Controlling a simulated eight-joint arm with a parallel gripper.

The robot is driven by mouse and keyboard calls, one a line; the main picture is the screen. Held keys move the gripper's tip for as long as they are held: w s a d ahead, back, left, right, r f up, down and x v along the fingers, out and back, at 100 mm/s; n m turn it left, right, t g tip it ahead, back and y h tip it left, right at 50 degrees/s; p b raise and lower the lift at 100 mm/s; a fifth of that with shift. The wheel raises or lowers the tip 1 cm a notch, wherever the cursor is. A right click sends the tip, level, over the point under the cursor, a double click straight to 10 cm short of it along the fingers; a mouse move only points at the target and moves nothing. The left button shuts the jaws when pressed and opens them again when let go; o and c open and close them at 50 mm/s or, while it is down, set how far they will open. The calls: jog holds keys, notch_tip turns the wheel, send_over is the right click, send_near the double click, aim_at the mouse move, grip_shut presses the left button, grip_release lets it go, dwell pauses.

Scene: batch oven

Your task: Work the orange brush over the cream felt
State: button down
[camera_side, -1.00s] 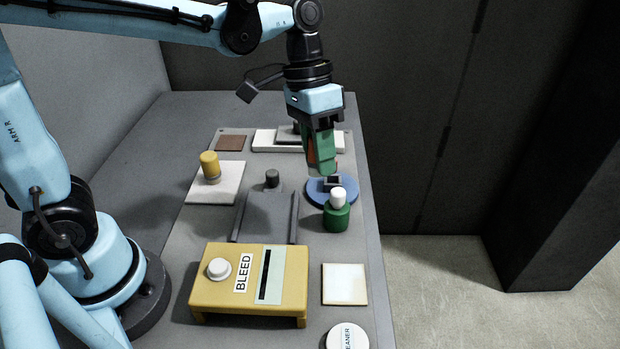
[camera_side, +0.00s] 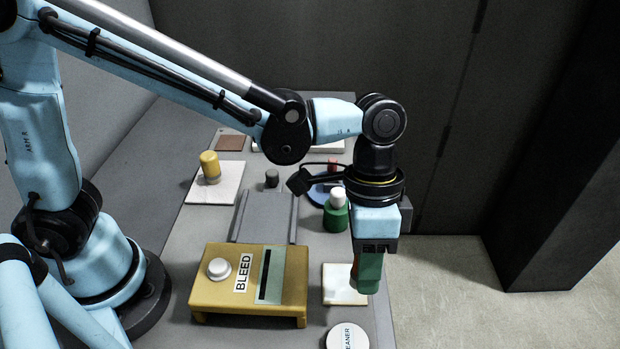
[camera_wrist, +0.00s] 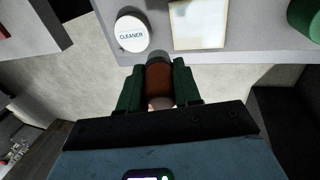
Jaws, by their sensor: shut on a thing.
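My gripper (camera_side: 368,274) has green fingers and is shut on the orange brush (camera_wrist: 159,78), which shows between them in the wrist view (camera_wrist: 158,90). The brush has a grey end that points toward the table edge. In the side view the fingers hide nearly all of the brush. The cream felt (camera_side: 338,281) is a pale square with a tan border, flat near the table's right edge; my gripper partly covers its right side in this view. In the wrist view the felt (camera_wrist: 199,24) lies beyond and right of the brush tip, apart from it in the picture.
A round white CLEANER container (camera_side: 347,337) stands near the felt. A yellow BLEED box (camera_side: 215,292) is left of it. A green bottle with a white cap (camera_side: 336,215) stands behind the felt. The floor (camera_side: 470,290) lies open beyond the table's right edge.

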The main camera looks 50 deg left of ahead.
jog(key=shift+f, duration=2.9)
jog(key=shift+w+a+f, duration=0.1)
jog(key=shift+w+a, duration=0.45)
jog(key=shift+w+a+f, duration=0.1)
jog(key=shift+w+a, duration=1.5)
jog(key=shift+w, duration=0.05)
jog(key=shift+s+d, duration=2)
jog(key=shift+s, duration=0.05)
jog(key=shift+s+d, duration=0.2)
jog(key=shift+r, duration=4.05)
jog(key=shift+w+a, duration=0.1)
